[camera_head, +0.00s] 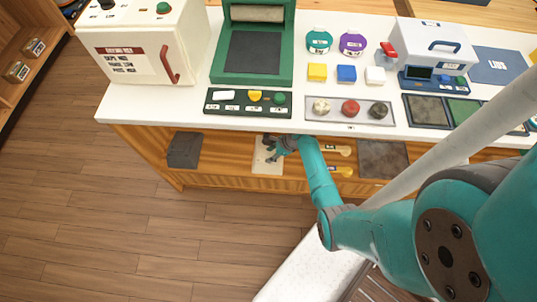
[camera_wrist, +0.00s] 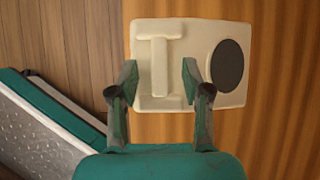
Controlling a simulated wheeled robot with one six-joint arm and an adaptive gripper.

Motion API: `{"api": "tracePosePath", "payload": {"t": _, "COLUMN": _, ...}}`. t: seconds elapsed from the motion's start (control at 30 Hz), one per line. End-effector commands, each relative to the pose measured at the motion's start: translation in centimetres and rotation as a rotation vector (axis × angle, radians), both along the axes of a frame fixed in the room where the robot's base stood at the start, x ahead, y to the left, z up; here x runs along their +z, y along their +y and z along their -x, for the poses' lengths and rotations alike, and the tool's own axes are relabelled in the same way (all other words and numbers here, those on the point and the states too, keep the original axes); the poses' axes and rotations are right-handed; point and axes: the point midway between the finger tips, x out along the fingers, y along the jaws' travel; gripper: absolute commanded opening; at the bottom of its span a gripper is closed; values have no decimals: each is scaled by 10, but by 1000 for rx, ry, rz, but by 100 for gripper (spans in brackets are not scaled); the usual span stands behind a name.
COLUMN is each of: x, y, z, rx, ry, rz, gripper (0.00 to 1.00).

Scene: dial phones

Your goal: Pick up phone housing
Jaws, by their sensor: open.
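My gripper (camera_wrist: 159,75) is open over the housing in the wrist view, one finger on each side of the ridge, with gaps between. I cannot tell how far above the housing the fingertips are. In the head view my gripper (camera_head: 273,151) partly hides the housing.
The white counter edge (camera_head: 150,122) overhangs the shelf. A tray with three knobs (camera_head: 350,109) sits above.

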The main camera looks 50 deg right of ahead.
Motion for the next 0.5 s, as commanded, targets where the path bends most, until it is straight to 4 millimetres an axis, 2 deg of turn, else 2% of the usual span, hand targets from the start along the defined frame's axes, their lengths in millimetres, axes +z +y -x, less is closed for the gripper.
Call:
{"api": "tracePosePath", "payload": {"t": 0.27, "x": -3, "y": 1, "z": -1, "rx": 0, "ry": 0, "rz": 0, "gripper": 48}}
{"api": "tracePosePath", "payload": {"t": 0.47, "x": -3, "y": 1, "z": -1, "rx": 0, "ry": 0, "rz": 0, "gripper": 1}}
{"api": "tracePosePath", "payload": {"t": 0.5, "x": -3, "y": 1, "z": -1, "rx": 0, "ry": 0, "rz": 0, "gripper": 0}}
